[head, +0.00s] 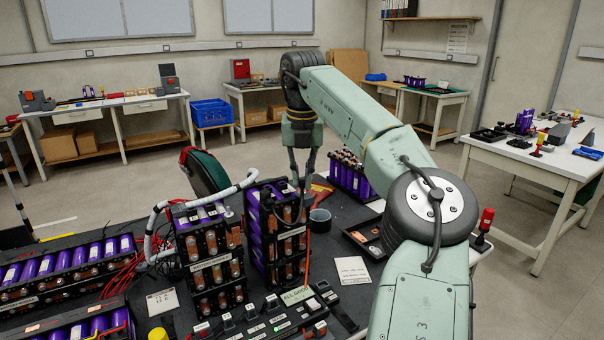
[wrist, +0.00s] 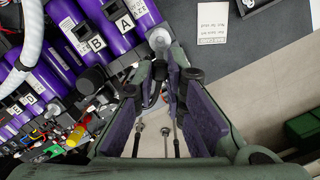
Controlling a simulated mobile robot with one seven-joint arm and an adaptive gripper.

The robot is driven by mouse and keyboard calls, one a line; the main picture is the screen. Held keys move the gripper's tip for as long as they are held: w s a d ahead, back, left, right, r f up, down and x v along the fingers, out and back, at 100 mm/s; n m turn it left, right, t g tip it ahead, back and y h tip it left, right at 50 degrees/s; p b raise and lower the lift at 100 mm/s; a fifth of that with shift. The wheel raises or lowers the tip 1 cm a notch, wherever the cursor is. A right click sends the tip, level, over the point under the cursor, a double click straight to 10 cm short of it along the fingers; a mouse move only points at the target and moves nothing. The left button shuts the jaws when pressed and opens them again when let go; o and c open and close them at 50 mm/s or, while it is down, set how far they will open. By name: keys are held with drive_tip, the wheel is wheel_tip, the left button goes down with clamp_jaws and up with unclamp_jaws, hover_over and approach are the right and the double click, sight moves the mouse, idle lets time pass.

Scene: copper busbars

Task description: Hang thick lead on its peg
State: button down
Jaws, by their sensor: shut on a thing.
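My gripper (head: 303,182) points down beside the upright battery stack (head: 277,240), near the middle of the dark bench. In the wrist view its fingers (wrist: 163,80) close together around a small thing. A pale grey rounded end (wrist: 159,39) shows just beyond the tips. I take the held thing to be the thick lead, but most of it is hidden by the fingers. A thin orange cable (head: 307,250) hangs down below the gripper in the head view. I cannot make out the peg.
A white corrugated hose (head: 151,232) arches left of the stack. Purple cells (head: 65,262) with red wires lie at left. A black tray (head: 365,240) stands at right.

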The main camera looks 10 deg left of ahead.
drive_tip(key=shift+f, duration=0.15)
idle(0.3)
drive_tip(key=shift+f+b, duration=0.35)
drive_tip(key=shift+f, duration=0.55)
drive_tip(key=shift+f, duration=0.25)
drive_tip(key=c, duration=1.6)
unclamp_jaws()
drive_tip(key=shift+o, duration=0.2)
wheel_tip(320, 180, up, 3)
drive_tip(key=p, duration=0.3)
drive_tip(key=shift+f, duration=0.15)
drive_tip(key=shift+r, duration=1.65)
